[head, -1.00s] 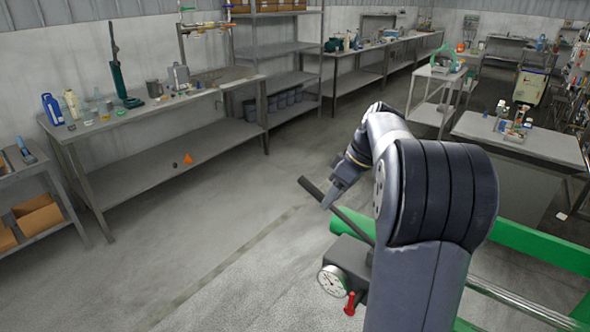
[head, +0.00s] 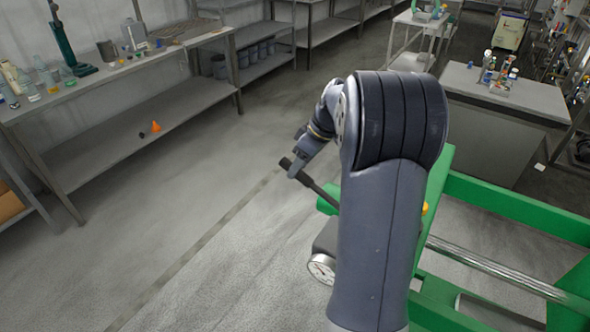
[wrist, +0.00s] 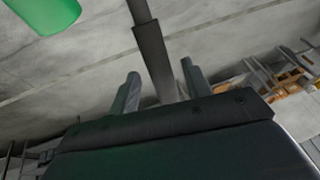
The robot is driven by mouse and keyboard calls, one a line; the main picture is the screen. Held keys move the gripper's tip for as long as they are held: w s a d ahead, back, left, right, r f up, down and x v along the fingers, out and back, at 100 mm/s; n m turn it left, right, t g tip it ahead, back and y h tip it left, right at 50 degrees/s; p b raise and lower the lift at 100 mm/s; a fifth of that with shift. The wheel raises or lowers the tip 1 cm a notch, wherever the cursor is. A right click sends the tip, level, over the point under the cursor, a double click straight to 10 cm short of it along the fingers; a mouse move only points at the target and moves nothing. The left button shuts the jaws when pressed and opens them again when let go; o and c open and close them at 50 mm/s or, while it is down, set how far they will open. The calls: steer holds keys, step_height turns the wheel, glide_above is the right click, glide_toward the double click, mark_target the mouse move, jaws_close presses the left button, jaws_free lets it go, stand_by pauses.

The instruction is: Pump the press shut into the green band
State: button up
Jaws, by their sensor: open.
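The dark pump handle (head: 318,188) slopes up and left from the pump body (head: 326,238), its far end thicker. My gripper (head: 296,168) is at this upper end in the head view. In the wrist view my gripper (wrist: 160,72) is open, and the handle (wrist: 153,55) runs between its two fingers; contact cannot be told. A white round gauge (head: 321,268) sits on the pump, partly behind my arm; its needle and any band are too small to read. The green press frame (head: 515,200) stands to the right with a shiny rod (head: 490,268). A green part (wrist: 45,12) shows in the wrist view.
A long steel bench (head: 150,65) with bottles and tools stands at the left. A small orange cone (head: 155,126) lies on its lower shelf. A grey cabinet (head: 505,110) with small items stands behind the press. The floor between bench and press is clear.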

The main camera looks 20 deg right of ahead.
steer(key=shift+x, duration=1.5)
steer(key=shift+c, duration=0.3)
jaws_close()
